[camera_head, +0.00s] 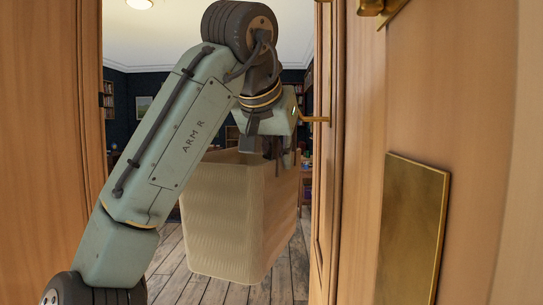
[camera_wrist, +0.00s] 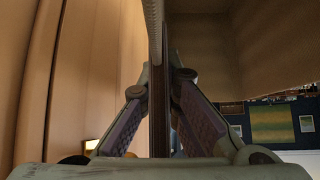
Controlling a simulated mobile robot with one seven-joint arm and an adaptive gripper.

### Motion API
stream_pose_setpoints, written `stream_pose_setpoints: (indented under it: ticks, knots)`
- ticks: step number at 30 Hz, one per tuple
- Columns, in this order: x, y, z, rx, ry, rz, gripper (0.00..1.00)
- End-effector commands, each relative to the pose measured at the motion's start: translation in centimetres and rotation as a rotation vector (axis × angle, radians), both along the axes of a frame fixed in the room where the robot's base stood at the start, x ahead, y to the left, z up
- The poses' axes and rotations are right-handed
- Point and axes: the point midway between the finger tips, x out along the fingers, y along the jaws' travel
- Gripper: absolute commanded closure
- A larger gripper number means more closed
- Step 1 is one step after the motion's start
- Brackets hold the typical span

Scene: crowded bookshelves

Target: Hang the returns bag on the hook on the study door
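The returns bag (camera_head: 222,225) is a large beige woven bag, hanging upright below my gripper (camera_head: 272,150) above the plank floor. In the wrist view my gripper (camera_wrist: 158,85) has both fingers closed on a thin upright strap (camera_wrist: 157,25), which looks like the bag's handle. The study door (camera_head: 345,150) is wooden and stands at the right, seen nearly edge-on. A brass hook (camera_head: 315,119) sticks out leftward from it, close beside my gripper's right side. I cannot tell whether the strap touches the hook.
A wooden frame or panel (camera_head: 45,120) borders the left. A brass knob (camera_head: 370,6) and brass plate (camera_head: 413,232) sit on the near wood at right. Beyond the doorway are dark walls with bookshelves. The plank floor (camera_head: 180,285) shows around the bag.

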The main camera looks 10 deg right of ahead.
Motion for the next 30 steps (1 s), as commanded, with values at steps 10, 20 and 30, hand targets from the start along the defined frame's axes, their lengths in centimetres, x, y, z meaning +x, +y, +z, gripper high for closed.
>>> stream_pose_setpoints:
  ticks: [10,20,30]
  knots:
    - [-0.6,-2.1,-0.1,0.001,-0.002,-0.001,1.0]
    - [-1.0,-3.8,-1.0,0.001,-0.002,-0.002,1.0]
    - [-1.1,-4.4,-1.9,-0.001,-0.001,0.0,1.0]
